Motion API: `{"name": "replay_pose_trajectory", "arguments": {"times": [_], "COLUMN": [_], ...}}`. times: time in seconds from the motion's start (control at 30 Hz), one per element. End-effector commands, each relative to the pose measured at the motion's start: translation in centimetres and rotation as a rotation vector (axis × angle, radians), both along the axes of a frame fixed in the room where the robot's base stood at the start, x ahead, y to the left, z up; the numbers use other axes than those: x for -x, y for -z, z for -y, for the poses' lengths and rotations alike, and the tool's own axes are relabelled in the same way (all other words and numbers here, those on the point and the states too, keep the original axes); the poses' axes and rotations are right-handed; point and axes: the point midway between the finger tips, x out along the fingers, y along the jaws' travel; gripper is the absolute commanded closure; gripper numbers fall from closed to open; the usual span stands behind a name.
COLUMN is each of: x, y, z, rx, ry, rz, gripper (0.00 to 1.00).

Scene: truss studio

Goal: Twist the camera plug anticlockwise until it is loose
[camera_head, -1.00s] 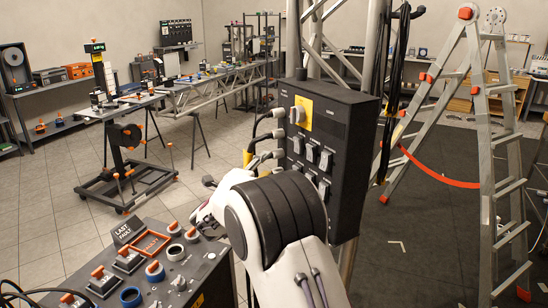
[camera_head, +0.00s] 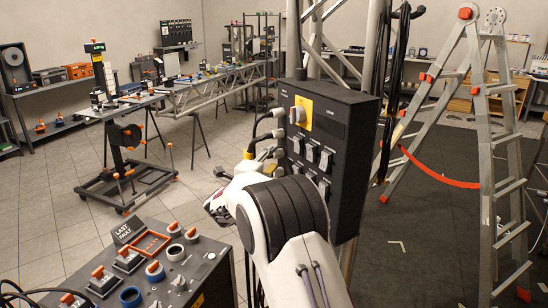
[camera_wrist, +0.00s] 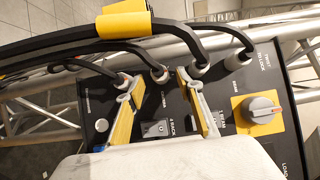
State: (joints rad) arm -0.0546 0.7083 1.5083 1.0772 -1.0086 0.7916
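A black panel box (camera_head: 335,140) stands upright on a truss, with several cable plugs along its left side in the head view. In the wrist view several grey plugs with black cables sit in a row on the panel (camera_wrist: 215,85). My gripper (camera_wrist: 158,78) is open, with yellow-padded fingers pointing at this row. One plug (camera_wrist: 160,73) shows between the fingertips; I cannot tell whether they touch it. In the head view my arm hides most of the gripper.
A grey knob on a yellow plate (camera_wrist: 258,110) is right of the plugs. Rocker switches (camera_head: 318,157) sit lower on the box. A control console (camera_head: 165,265) with orange-topped switches stands at lower left. A ladder (camera_head: 490,130) stands at right. Black cables (camera_wrist: 75,45) arch above the plugs.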

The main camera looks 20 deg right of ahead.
Motion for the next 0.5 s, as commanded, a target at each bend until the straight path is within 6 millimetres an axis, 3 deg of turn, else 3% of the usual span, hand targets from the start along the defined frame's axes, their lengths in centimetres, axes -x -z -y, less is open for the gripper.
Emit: {"name": "replay_pose_trajectory", "arguments": {"times": [0.5], "x": [-1.9], "y": [0.1], "z": [1.8], "rx": [0.000], "ry": [-0.001], "rz": [-0.001], "gripper": [0.63]}}
